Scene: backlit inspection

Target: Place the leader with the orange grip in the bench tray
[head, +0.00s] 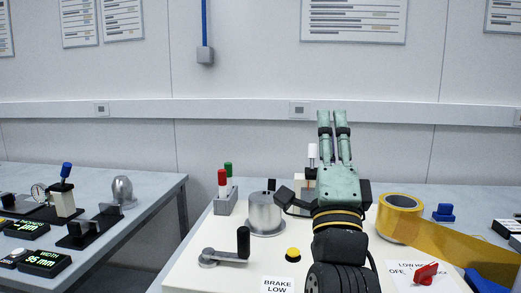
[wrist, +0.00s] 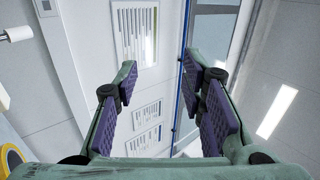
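My gripper (head: 333,122) points up and away over the right-hand bench, its two fingers apart. In the wrist view my gripper (wrist: 160,78) is open, with purple pads facing each other and nothing between them; only wall and posters show beyond. I cannot make out a leader with an orange grip in either view. No bench tray can be clearly identified either. My arm and gripper hide part of the bench's middle.
The right bench holds a grey holder (head: 225,203) with red and green handles, a metal cylinder (head: 265,212), a black-handled crank (head: 225,257), a yellow button (head: 293,254), a yellow tape roll (head: 399,218) and a red knob (head: 427,273). A left bench (head: 150,194) carries instruments. A gap separates the benches.

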